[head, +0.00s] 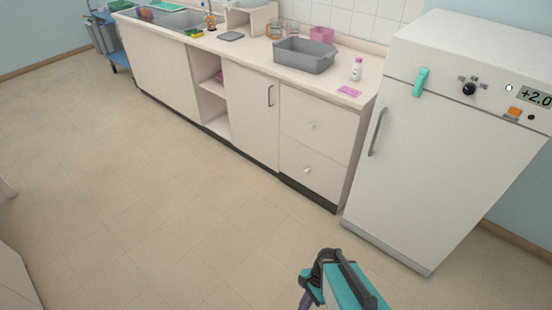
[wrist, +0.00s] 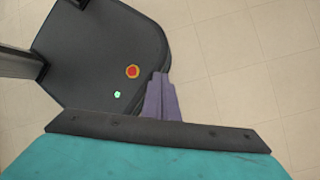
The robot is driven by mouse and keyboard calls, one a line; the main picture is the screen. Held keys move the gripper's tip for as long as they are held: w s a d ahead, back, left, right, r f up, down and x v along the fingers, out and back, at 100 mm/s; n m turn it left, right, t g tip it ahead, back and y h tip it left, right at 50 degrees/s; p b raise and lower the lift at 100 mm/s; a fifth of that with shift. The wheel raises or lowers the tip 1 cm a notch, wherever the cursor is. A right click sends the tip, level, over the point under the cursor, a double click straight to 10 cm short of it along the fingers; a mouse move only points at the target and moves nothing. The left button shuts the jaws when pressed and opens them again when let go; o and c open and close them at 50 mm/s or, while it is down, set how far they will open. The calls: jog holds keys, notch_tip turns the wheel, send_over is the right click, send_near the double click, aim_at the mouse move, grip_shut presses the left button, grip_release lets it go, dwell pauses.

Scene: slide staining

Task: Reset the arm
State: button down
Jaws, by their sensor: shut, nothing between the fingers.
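My arm shows at the bottom of the head view, teal and black, over open floor. My gripper (wrist: 161,98) shows in the wrist view as two purple fingers close together, shut and empty. It points down beside my own dark base, which has a red-and-yellow button and a small green light. In the head view only a sliver of the purple gripper (head: 304,300) shows at the lower edge; the rest is hidden by the arm or cut off by the frame.
A counter (head: 345,88) runs along the back with a grey basin (head: 304,62), a white bottle (head: 356,70) and a pink card (head: 349,91). A white fridge-like cabinet (head: 420,150) stands at right. A blue cart (head: 118,55) is far left. The tiled floor (head: 150,200) is clear.

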jog(key=s+d+n+g+h, duration=0.1)
jog(key=s+d+n+h, duration=0.2)
jog(key=n, duration=1)
jog(key=shift+s+d+r+h, duration=0.25)
jog(key=shift+s+d, duration=0.7)
jog(key=shift+d, duration=1.3)
